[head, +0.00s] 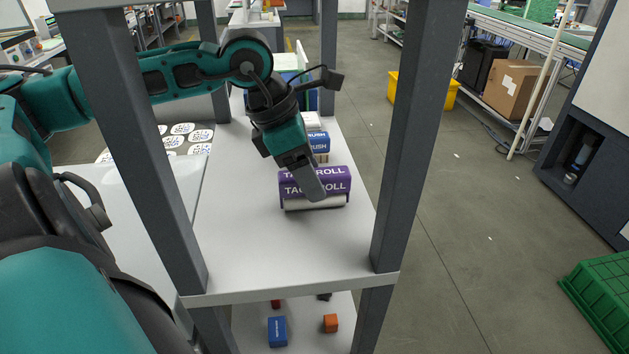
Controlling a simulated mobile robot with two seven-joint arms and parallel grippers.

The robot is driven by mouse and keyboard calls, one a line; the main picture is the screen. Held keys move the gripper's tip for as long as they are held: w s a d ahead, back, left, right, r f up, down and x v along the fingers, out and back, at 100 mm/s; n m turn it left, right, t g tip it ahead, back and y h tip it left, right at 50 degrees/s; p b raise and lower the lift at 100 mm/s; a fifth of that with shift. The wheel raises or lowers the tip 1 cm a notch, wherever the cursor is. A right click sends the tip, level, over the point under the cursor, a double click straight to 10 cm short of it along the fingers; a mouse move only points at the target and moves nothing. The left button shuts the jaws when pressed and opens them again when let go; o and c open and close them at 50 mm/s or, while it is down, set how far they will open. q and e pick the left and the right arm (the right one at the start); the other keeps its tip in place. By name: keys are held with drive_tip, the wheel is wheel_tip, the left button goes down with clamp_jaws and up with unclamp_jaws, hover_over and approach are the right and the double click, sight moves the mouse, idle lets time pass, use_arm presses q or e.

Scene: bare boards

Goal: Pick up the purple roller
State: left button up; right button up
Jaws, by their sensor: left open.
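The purple roller (335,184) lies on the white upper shelf board (265,245), right of its middle. It has white lettering on a purple body and a pale roll along its lower front edge. My right gripper is not in view.
A blue and white box (318,141) stands just behind the roller. Dark posts (407,130) frame the shelf left and right. The front of the upper board is clear.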

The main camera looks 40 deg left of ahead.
use_arm(q)
drive_tip(key=shift+p+x, duration=0.4)
drive_tip(key=shift+x, duration=1.6)
drive_tip(key=shift+d, duration=0.1)
drive_tip(key=shift+c, duration=0.4)
drive_tip(key=c, duration=1)
